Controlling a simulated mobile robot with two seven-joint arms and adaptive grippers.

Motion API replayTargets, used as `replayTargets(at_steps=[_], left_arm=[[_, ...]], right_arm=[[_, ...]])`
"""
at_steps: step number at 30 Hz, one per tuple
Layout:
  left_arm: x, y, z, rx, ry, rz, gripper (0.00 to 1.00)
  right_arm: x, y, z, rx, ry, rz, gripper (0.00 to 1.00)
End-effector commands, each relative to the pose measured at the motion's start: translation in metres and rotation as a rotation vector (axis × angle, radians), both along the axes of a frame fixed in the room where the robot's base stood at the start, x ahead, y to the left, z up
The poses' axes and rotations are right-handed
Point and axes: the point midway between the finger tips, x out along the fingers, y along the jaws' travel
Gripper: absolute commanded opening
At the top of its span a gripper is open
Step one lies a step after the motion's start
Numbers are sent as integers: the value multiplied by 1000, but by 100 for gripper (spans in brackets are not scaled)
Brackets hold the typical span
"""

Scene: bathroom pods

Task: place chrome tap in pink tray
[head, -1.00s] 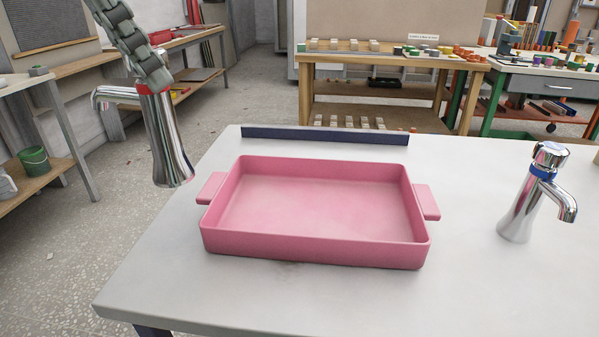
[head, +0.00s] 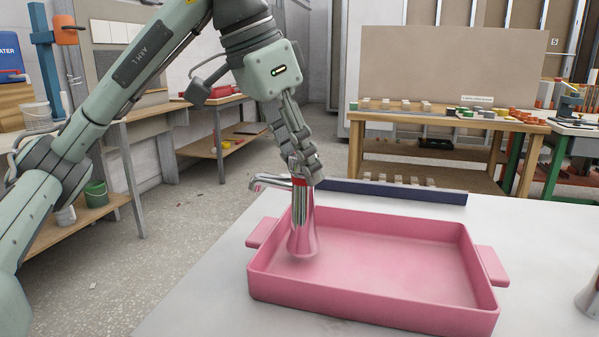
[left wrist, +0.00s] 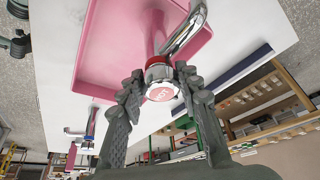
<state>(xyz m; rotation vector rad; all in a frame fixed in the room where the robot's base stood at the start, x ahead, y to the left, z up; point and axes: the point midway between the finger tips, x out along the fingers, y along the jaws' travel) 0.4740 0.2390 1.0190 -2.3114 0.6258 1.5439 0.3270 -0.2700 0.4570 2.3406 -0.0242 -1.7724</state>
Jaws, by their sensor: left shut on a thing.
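The chrome tap with a red band (head: 303,225) is upright in my left gripper (head: 302,172). Its spout points left in the head view. Its base is over the left part of the pink tray (head: 375,305), inside the rim; I cannot tell whether it touches the floor. In the left wrist view the fingers (left wrist: 160,85) close on both sides of the tap's red-marked top (left wrist: 162,93), with the tray (left wrist: 95,50) beyond it. My right gripper is not clearly seen.
A dark blue ledge (head: 400,191) runs behind the tray on the white table (head: 215,300).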

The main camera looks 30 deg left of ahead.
Motion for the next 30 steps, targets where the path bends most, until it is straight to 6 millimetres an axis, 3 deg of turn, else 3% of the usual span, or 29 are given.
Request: replayTargets(at_steps=[4,17,18,22,30], left_arm=[[0,1,-17,-1,-3,1,0],[0,0,-20,-2,-3,0,0],[0,0,-21,-1,0,0,37],[0,0,-21,0,0,0,53],[0,0,-20,0,0,0,54]], right_arm=[[1,0,4,-1,-4,-1,40],[-1,0,4,-4,-1,-2,40],[-1,0,7,-3,-3,-2,40],[1,1,12,-3,-11,-1,40],[0,-1,10,-5,-8,1,40]])
